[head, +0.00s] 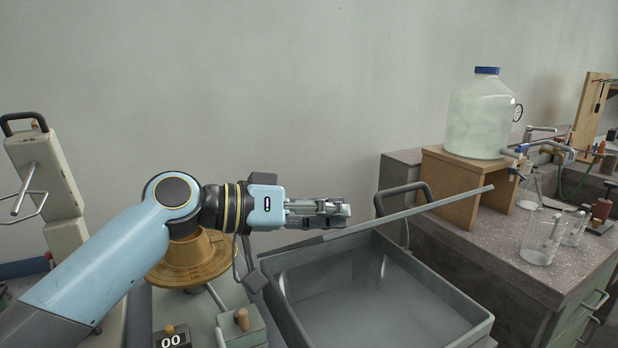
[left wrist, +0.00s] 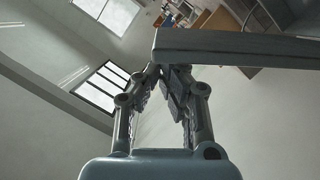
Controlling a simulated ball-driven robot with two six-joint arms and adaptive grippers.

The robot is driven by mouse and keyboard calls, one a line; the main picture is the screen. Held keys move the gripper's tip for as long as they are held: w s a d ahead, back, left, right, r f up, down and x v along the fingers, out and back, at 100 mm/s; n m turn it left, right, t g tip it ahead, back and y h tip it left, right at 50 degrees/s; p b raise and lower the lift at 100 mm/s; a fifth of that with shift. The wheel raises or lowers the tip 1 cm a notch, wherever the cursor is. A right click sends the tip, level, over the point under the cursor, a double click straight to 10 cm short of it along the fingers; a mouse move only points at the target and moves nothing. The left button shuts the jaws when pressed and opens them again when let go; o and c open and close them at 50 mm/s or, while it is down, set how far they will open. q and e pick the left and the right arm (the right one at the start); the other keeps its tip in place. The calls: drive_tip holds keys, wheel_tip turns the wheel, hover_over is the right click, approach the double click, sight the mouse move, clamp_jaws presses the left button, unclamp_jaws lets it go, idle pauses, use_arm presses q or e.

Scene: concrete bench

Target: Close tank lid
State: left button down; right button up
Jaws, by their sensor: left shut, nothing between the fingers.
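The grey rectangular tank (head: 478,333) stands open at the lower middle of the head view. Its grey lid (head: 440,206) is raised above the far side of the tank and shows nearly edge-on, as a thin slanted slab. A dark handle (head: 403,188) shows behind the lid. My left gripper (head: 347,210) is shut and empty, at the lid's left end. In the left wrist view its fingertips (left wrist: 165,70) meet just below a grey slab, the lid (left wrist: 235,44); I cannot tell whether they touch it. My right gripper is not in view.
A stone-topped bench (head: 480,232) at the right holds a large blue-capped jug (head: 478,122) on a wooden stand (head: 450,185), with beakers (head: 541,240) in front. A round tan base (head: 195,262) and a box with a numeric display (head: 171,338) are left of the tank.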

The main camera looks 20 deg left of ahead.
use_arm(q)
drive_tip(key=s+d+f+m+b, duration=0.2)
drive_tip(key=s+d+f+b, duration=0.2)
drive_tip(key=f, duration=0.5)
drive_tip(key=shift+d+f+m+y+b, duration=0.3)
drive_tip(key=shift+d+y+b, duration=0.15)
drive_tip(key=shift+b, duration=0.75)
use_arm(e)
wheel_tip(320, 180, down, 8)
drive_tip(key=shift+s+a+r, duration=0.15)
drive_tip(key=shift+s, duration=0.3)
use_arm(q)
drive_tip(key=s+a+r+p, duration=0.2)
drive_tip(key=s+a+r, duration=0.4)
drive_tip(key=a, duration=0.1)
drive_tip(key=shift+s, duration=0.3)
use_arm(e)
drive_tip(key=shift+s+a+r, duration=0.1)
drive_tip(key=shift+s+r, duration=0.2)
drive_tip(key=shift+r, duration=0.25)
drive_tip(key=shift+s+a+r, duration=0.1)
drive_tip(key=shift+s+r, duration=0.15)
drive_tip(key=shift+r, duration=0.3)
use_arm(q)
drive_tip(key=shift+r, duration=0.1)
